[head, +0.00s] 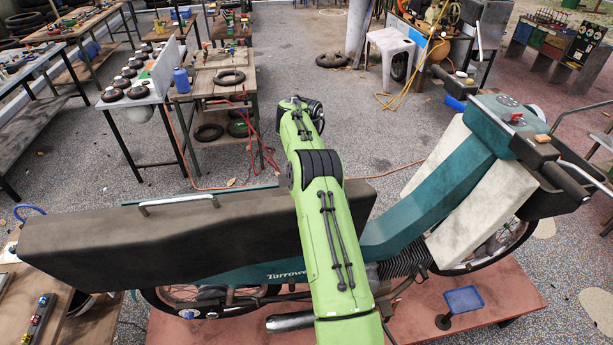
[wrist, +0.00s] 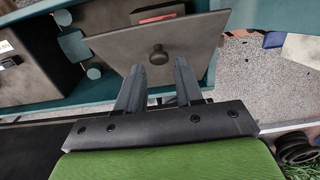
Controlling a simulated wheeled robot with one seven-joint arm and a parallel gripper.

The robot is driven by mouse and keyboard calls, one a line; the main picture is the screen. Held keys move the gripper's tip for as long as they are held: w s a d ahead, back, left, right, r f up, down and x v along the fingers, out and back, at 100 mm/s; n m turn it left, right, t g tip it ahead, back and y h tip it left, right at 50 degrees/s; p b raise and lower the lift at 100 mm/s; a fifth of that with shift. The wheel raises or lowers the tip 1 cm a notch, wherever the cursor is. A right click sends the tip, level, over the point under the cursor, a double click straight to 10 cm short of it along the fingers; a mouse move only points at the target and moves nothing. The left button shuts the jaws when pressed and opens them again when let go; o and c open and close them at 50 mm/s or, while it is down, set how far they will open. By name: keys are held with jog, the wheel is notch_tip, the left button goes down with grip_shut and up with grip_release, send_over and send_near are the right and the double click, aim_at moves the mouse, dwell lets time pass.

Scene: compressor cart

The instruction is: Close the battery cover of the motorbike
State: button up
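The motorbike (head: 420,200) stands side-on across the head view, with a teal frame and a long dark seat (head: 160,235). In the wrist view an open teal-edged compartment (wrist: 82,92) shows at left. A flat brown-grey panel with a round knob (wrist: 158,53), apparently the battery cover, stands tilted at its right side. Two small teal cylinders, perhaps hinge parts, lie between them. My gripper (wrist: 160,72) is open, its two fingers apart just below the knob; I cannot tell whether they touch the panel. In the head view my green arm reaches over the bike and my gripper is hidden.
The bike stands on a red platform (head: 520,290). Beyond it a workbench (head: 215,85) holds a tyre, with red hose on the floor. A white stool (head: 390,50) and a compressor stand at the back. Grey floor behind the bike is mostly clear.

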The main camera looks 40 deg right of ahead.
jog(key=shift+o, duration=0.7)
jog(key=shift+f, duration=0.25)
notch_tip(320, 180, up, 8)
jog(key=shift+f, duration=0.2)
